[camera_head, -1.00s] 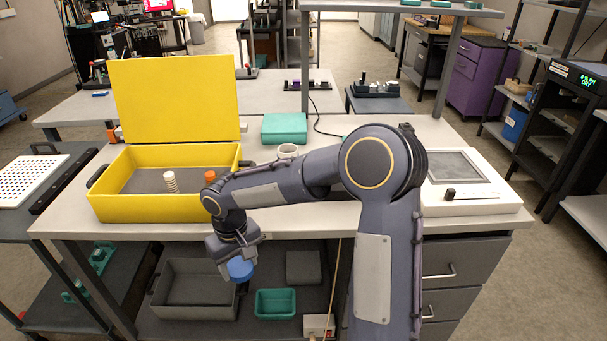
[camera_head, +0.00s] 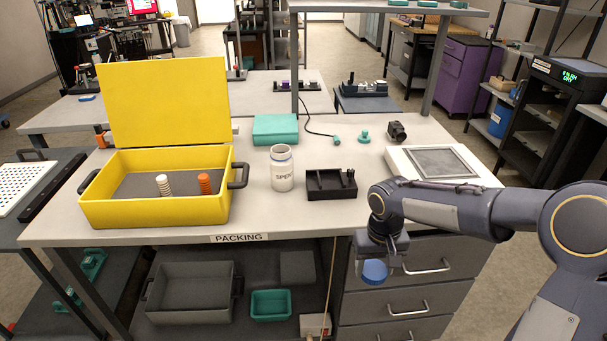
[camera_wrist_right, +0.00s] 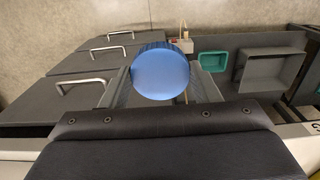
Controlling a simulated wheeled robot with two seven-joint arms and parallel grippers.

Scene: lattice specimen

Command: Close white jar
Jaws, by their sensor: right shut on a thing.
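The white jar (camera_head: 282,170) stands upright on the packing table, right of the yellow case, with its top uncovered and lettering on its front. My right gripper (camera_head: 376,262) is shut on a blue lid (camera_head: 374,272), held in front of the table's front edge and in front of the drawers, to the right of the jar and apart from it. In the right wrist view the blue lid (camera_wrist_right: 160,74) sits round side to the camera between the fingers. My left gripper is not in view.
An open yellow case (camera_head: 150,211) holds a white and an orange ribbed piece. A black tray (camera_head: 331,194) stands close right of the jar. A teal box (camera_head: 275,129) lies behind it. A white device (camera_head: 400,158) is at the table's right.

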